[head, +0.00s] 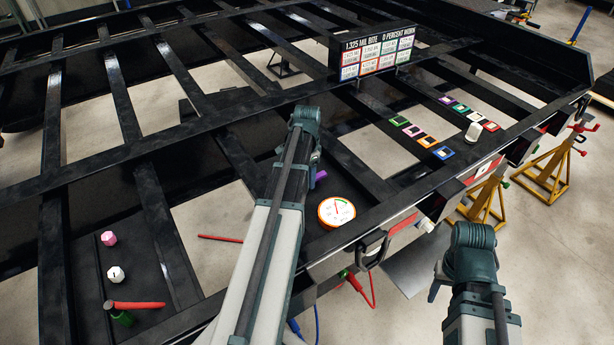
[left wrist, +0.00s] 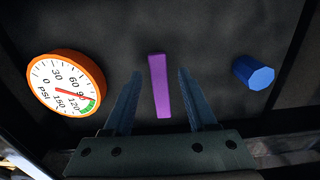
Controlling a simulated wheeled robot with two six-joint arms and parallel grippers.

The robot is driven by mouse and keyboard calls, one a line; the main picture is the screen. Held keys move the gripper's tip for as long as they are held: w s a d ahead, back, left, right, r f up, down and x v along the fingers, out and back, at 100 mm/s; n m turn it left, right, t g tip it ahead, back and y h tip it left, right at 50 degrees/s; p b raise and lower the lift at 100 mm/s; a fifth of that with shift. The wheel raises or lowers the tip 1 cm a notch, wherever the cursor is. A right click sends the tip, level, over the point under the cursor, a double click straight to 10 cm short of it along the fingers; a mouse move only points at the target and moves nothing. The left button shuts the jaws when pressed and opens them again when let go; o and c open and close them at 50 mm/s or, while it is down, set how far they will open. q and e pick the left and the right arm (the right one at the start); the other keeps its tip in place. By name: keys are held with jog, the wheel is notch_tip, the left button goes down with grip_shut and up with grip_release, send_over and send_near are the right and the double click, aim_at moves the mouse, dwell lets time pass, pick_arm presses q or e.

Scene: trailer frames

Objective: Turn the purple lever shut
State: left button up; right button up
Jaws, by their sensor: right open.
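The purple lever (left wrist: 159,86) is a straight bar on a dark panel in the left wrist view, nearly upright in the picture. In the head view only a small part of the lever (head: 320,175) shows beside my left arm. My left gripper (left wrist: 160,74) is open, with one finger on each side of the lever and a visible gap to both.
An orange-rimmed pressure gauge (left wrist: 66,84) is left of the lever and a blue knob (left wrist: 253,73) right of it. The black trailer frame (head: 150,200) has open gaps between its bars. Yellow stands (head: 548,170) are at right.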

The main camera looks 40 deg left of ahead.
pick_arm(q)
notch_tip(320, 180, up, 14)
jog(key=p, duration=1.3)
jog(key=shift+p, duration=0.4)
jog(key=shift+f, duration=0.15)
jog(key=s+d, duration=0.3)
jog(key=d, duration=1.5)
jog(key=s+d, duration=0.5)
jog(key=d, duration=0.4)
jog(key=s+d+y, duration=0.1)
jog(key=s+d, duration=0.5)
jog(key=d, duration=0.3)
jog(key=shift+d+n, duration=0.4)
